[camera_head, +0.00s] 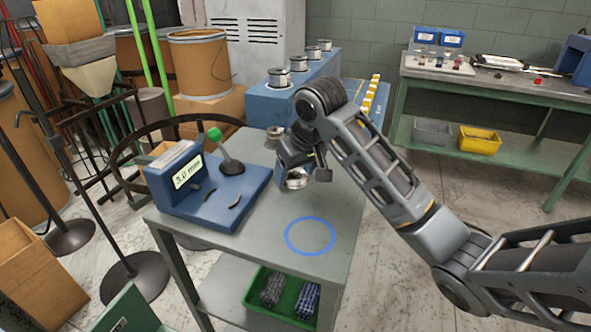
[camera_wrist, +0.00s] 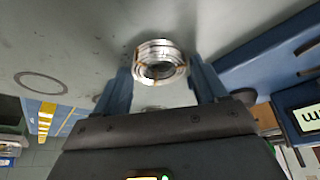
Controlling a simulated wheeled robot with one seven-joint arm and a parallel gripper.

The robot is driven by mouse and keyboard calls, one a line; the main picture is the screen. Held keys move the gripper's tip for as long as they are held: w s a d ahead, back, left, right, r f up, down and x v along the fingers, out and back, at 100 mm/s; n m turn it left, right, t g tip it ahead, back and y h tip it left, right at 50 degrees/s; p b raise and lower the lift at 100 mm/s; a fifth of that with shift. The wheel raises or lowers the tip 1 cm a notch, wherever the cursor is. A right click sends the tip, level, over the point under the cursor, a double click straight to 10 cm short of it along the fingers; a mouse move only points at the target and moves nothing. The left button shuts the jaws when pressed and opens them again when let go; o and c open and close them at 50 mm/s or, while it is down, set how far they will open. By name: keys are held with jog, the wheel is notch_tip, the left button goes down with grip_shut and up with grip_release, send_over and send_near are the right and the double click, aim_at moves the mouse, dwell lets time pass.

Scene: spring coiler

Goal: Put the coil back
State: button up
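A silvery wire coil (camera_wrist: 160,62) with brownish ties sits between the two blue fingers of my gripper (camera_wrist: 161,80) in the wrist view, with its round opening showing. A blue rack (camera_head: 265,105) at the table's back carries several similar coils on top. A blue ring (camera_head: 310,236) marks the bare table in front.
A blue coiling device (camera_head: 205,192) with a 3.0 mm display and green-knobbed lever (camera_head: 228,155) stands left of my gripper. A smaller spool (camera_head: 274,133) stands near the rack. A green bin (camera_head: 262,305) is on the lower shelf. The table's front right is clear.

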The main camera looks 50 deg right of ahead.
jog(key=shift+o, duration=1)
jog(key=shift+r, duration=0.2)
jog(key=p+v, duration=0.5)
jog(key=v, duration=0.7)
